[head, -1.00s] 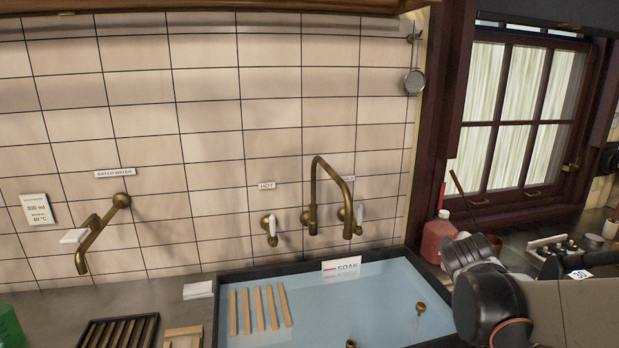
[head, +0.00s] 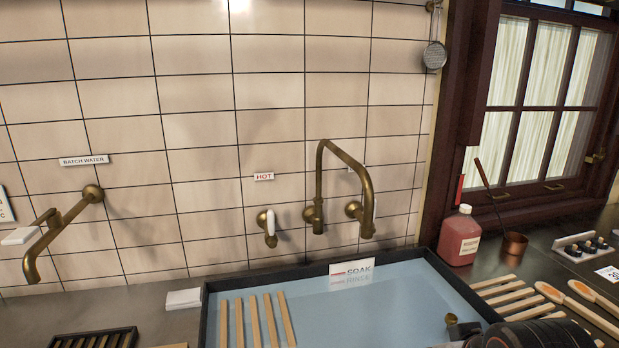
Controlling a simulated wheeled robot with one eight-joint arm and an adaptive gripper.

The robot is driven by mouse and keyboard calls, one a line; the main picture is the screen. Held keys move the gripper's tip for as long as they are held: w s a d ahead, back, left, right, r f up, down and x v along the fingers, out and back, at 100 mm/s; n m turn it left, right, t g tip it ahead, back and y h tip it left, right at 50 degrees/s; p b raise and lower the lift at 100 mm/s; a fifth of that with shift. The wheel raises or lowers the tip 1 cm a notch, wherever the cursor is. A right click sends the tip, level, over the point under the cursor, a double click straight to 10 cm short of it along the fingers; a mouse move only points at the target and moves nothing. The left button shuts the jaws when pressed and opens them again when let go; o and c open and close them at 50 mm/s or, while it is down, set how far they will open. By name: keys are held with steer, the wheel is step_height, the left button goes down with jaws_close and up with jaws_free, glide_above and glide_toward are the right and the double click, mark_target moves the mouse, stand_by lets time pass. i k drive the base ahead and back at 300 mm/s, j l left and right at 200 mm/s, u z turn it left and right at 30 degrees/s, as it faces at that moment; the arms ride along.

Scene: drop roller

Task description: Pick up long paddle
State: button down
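Two pale wooden paddle-like tools with orange oval patches lie side by side at the lower right of the head view. One paddle (head: 551,292) is nearer the basin, and the other paddle (head: 587,291) is to its right. Both run down to the right; the right one runs out of the picture. I cannot tell which is the long paddle. My gripper's fingers are not in view.
A soak basin (head: 210,300) with blue water and wooden strips fills the lower middle. A slatted wooden rack (head: 505,292) lies beside it. A red bottle (head: 460,238), a copper dipper (head: 514,244) and a dark-knobbed holder (head: 585,247) stand behind. A brass tap (head: 345,160) overhangs the basin.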

mark_target(544, 288)
steer(key=z, duration=1.4)
steer(key=u, duration=1.7)
steer(key=l+z, duration=0.1)
steer(key=z, duration=1.55)
